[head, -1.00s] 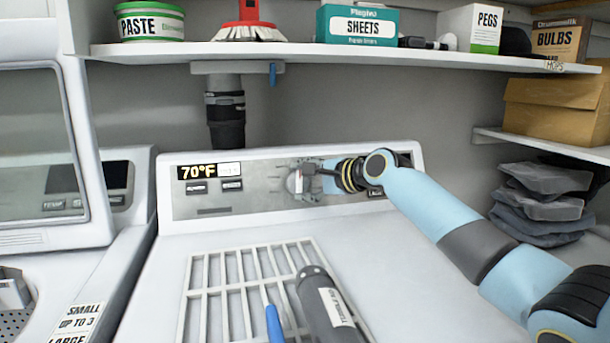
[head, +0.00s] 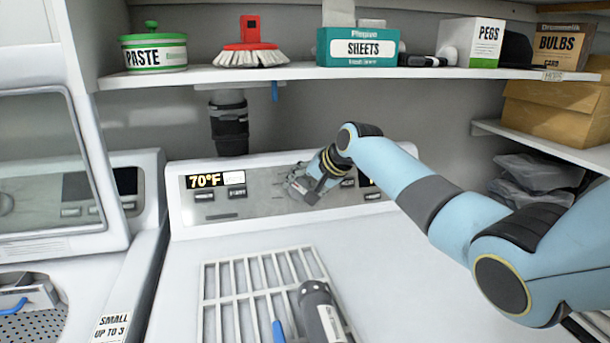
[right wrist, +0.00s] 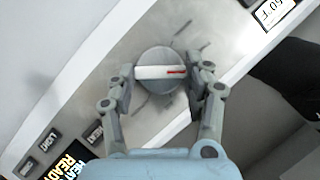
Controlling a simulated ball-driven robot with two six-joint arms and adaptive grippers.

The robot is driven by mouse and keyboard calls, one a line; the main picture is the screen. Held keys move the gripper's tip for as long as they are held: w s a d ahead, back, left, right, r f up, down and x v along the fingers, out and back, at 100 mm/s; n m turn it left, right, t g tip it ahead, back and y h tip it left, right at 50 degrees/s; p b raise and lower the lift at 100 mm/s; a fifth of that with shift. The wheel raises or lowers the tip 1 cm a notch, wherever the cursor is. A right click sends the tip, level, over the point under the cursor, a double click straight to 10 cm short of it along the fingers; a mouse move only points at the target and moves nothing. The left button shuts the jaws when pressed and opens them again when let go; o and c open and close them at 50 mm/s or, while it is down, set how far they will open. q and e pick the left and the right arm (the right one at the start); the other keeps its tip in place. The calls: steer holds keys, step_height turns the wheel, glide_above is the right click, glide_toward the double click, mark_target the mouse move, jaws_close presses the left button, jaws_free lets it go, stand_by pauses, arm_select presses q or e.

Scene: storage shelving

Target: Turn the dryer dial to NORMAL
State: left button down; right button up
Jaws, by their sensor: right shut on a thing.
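The dryer dial (right wrist: 161,70) is a round grey knob with a pale grip bar and a red mark, on the dryer's panel (head: 262,196). In the right wrist view the bar lies nearly level, with its red mark at the right. My right gripper (right wrist: 160,82) has one finger on each side of the dial and is shut on it. In the head view my right gripper (head: 303,187) reaches the panel from upper right and hides most of the dial. I cannot read a NORMAL label beside the dial. My left gripper is not in view.
The dryer display (head: 204,180) reads 70°F, with buttons below it. A pale rack (head: 210,290) and a dark cylinder (head: 318,310) lie on the dryer top. A shelf (head: 300,74) with boxes and a brush (head: 250,48) runs above. Another appliance stands at the left.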

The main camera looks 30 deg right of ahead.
steer(key=n+p, duration=0.1)
steer(key=n+g+h+p, duration=0.1)
steer(key=shift+a+r+n+h+p, duration=0.2)
steer(key=shift+n+h+p, duration=0.1)
steer(key=shift+n+p, duration=0.1)
steer(key=shift+a+f+n+g+h+p, duration=0.15)
steer(key=shift+n+g+h+p, duration=0.25)
steer(key=shift+n+h+p, duration=0.45)
steer(key=shift+a+n+h, duration=0.1)
steer(key=shift+n+h, duration=0.35)
steer(key=shift+n, duration=0.7)
steer(key=shift+w+a+n+g+h, duration=0.1)
steer(key=shift+n+g+h, duration=0.2)
steer(key=shift+n+h, duration=0.85)
steer(key=shift+f+n, duration=0.1)
steer(key=shift+n, duration=0.25)
steer(key=o, duration=1.2)
steer(key=shift+c, duration=0.2)
steer(key=shift+r, duration=0.2)
steer(key=v, duration=1.1)
steer(key=shift+s+r, duration=0.3)
